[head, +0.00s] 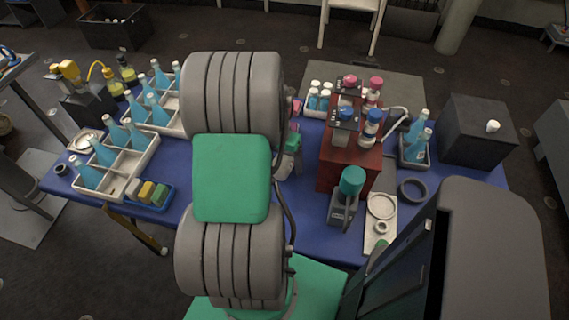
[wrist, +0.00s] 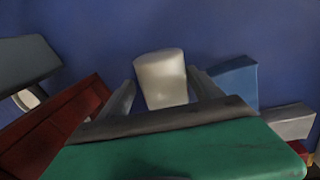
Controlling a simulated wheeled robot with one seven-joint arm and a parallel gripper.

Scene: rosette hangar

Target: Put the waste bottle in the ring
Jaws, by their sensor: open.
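In the wrist view, a cream-white, rounded block-like or bottle-like object (wrist: 162,78) stands between the two fingers of my gripper (wrist: 163,92). The fingers are apart, one on each side of it, and I see no clear grip. I cannot tell for sure that it is the waste bottle. In the head view my arm hides it and most of the gripper. A dark grey ring (head: 401,191) lies flat on the blue table at the right, in front of the black box, and looks empty. A smaller dark ring-like piece (head: 61,170) is at the table's far left.
A red cabinet (head: 344,170) with bottles on top stands right of my arm. White crates (head: 112,185) of blue bottles fill the left. A bottle tray (head: 414,163) and black box (head: 478,130) are at the right. A pale tray (head: 378,228) lies near the ring.

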